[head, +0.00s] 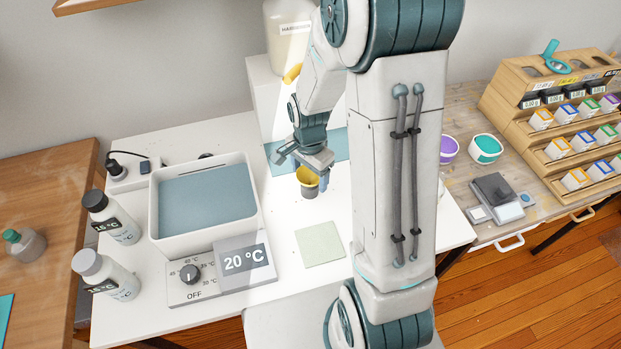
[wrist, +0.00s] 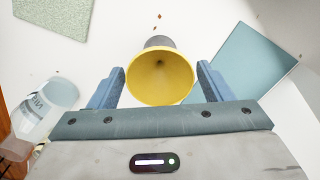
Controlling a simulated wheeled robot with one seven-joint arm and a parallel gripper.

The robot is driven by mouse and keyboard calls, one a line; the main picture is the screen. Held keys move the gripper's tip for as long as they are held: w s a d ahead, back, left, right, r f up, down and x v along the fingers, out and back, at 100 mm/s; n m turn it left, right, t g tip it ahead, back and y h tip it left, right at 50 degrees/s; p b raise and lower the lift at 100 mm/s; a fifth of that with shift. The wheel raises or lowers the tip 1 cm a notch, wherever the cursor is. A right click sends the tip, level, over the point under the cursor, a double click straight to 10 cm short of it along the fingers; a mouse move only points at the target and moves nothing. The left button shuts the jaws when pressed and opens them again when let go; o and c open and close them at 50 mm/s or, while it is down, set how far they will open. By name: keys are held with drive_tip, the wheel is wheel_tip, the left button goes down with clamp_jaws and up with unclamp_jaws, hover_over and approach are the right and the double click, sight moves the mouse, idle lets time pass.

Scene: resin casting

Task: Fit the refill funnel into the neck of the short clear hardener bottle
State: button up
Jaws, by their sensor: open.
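The yellow refill funnel (head: 306,175) sits wide end up in a small grey holder (head: 309,192) on the white table. In the wrist view the funnel (wrist: 160,78) shows its open mouth, with part of the grey holder (wrist: 158,41) behind it. My gripper (head: 304,161) is open, its fingers on either side of the funnel; I cannot tell whether they touch it. A clear bottle (wrist: 48,103) with a partly readable label stands at the left of the wrist view, apart from the gripper. It looks like the short hardener bottle; my arm seems to hide it in the head view.
A large hardener container (head: 288,40) with a yellow tap stands on a white block behind the gripper. A water bath (head: 205,238) and two white bottles are at left. A pale green mat (head: 320,244) lies in front, a teal mat (wrist: 255,62) beside the funnel.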

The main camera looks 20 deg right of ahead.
sight(310, 182)
drive_tip(key=c, duration=0.7)
drive_tip(key=shift+r+p, duration=2.05)
drive_tip(key=shift+r, duration=0.85)
drive_tip(key=shift+f, duration=0.1)
